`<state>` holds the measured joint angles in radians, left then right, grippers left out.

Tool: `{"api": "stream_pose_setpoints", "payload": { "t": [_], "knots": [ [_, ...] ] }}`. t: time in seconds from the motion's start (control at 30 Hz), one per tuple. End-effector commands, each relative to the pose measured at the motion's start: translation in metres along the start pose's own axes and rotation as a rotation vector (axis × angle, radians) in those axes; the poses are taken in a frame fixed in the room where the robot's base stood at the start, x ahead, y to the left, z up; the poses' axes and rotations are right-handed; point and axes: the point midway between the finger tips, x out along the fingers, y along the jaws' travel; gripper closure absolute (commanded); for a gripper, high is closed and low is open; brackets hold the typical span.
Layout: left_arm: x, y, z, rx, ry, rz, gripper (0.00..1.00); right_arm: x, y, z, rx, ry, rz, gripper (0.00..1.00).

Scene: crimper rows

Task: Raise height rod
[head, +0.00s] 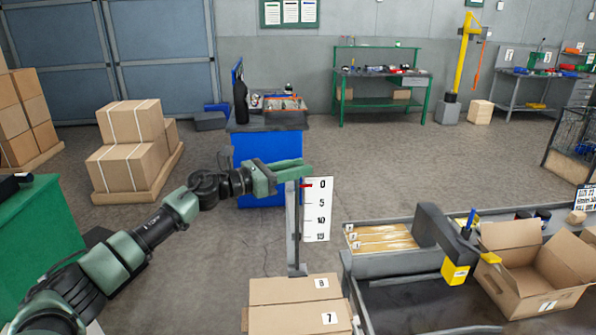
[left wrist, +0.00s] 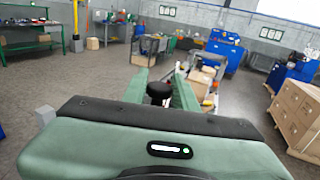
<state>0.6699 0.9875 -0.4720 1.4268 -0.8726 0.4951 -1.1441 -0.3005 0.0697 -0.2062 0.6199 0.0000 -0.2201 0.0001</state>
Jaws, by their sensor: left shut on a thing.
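The height rod (head: 292,228) is a thin grey upright post beside a white scale plate (head: 318,210) marked 0, 5, 10 and 15 from top to bottom. A small red pointer (head: 305,185) is level with the 0 mark. My left gripper (head: 296,172) is at the top of the rod, shut on it, and its fingers hide the rod's top in the head view. In the left wrist view a black knob (left wrist: 158,91) sits between the two green fingers.
Two cartons labelled 8 and 7 (head: 298,310) lie just in front of the rod's foot. A grey bench with an open carton (head: 520,280) and a yellow-tipped grey arm (head: 452,262) is at right. A blue cabinet (head: 262,160) stands behind my left gripper.

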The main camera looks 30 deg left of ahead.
Motion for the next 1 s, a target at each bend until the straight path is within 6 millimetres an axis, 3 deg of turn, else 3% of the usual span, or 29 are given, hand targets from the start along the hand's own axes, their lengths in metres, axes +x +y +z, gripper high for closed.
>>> {"api": "stream_pose_setpoints", "payload": {
  "t": [0.1, 0.13, 0.2, 0.57, 1.0],
  "knots": [
    [-0.001, 0.002, 0.008, 0.005, -0.013, 0.007, 1.00, -0.001, 0.007, 0.001, -0.001, -0.001, 0.008, 1.00],
    [-0.001, 0.002, 0.008, 0.005, -0.014, 0.007, 0.63, -0.001, 0.008, 0.001, -0.001, -0.001, 0.010, 1.00],
    [-0.001, 0.002, 0.007, 0.005, -0.012, 0.006, 0.53, -0.001, 0.011, 0.002, 0.000, -0.002, 0.013, 1.00],
    [-0.006, 0.002, 0.002, 0.004, -0.006, 0.005, 0.53, 0.004, 0.014, 0.002, 0.003, -0.002, 0.016, 1.00],
    [-0.071, 0.001, 0.000, 0.006, -0.006, 0.007, 0.53, 0.048, 0.011, 0.005, 0.002, -0.001, 0.013, 1.00]
  ]
}}
